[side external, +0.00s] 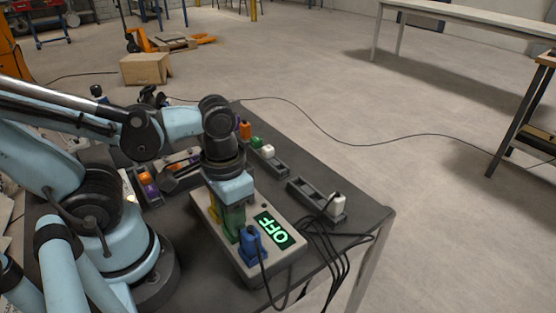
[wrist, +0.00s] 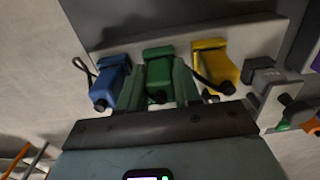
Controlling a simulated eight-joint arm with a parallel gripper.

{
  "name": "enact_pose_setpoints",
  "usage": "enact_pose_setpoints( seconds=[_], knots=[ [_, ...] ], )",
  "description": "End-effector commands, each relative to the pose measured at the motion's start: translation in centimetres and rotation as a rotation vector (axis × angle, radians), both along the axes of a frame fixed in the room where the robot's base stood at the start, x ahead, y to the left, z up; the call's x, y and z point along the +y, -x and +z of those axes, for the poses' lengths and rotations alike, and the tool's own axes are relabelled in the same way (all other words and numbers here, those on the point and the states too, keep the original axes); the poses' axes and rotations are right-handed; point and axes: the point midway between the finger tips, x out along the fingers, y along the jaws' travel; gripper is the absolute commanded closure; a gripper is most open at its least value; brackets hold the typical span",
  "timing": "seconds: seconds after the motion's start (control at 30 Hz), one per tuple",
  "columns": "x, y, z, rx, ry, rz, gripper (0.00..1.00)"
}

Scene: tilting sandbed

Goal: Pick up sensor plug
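No label marks which plug is the sensor plug. A grey box (side external: 262,268) with a lit display reading OFF stands on the dark table and holds blue, green and yellow plugs. The blue plug (side external: 252,247) shows at the box's front; it is left in the wrist view (wrist: 111,80). The green plug (wrist: 158,68) is in the middle and the yellow plug (wrist: 215,62) to its right. My gripper (wrist: 160,85) points down at the box, its two green-tinted fingers on either side of the green plug. Whether they press on it cannot be told.
A white plug (side external: 337,204) stands in a dark rack (side external: 303,191) to the right, beside bundled black cables (side external: 330,240). Another rack (side external: 279,168) behind holds coloured plugs. An orange and purple piece (side external: 147,182) lies near my base. The table's right edge is close by.

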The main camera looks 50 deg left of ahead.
Motion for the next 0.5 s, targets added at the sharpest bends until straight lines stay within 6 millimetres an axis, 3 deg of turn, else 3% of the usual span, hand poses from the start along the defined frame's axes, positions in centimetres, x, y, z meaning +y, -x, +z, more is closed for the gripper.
enact_pose_setpoints(
  seconds=[0.1, 0.5],
  knots=[
    [0.00, 0.00, 0.00, 0.000, 0.000, 0.000, 1.00],
    [-0.01, -0.01, 0.33, 0.000, 0.000, 0.000, 1.00]
  ],
)
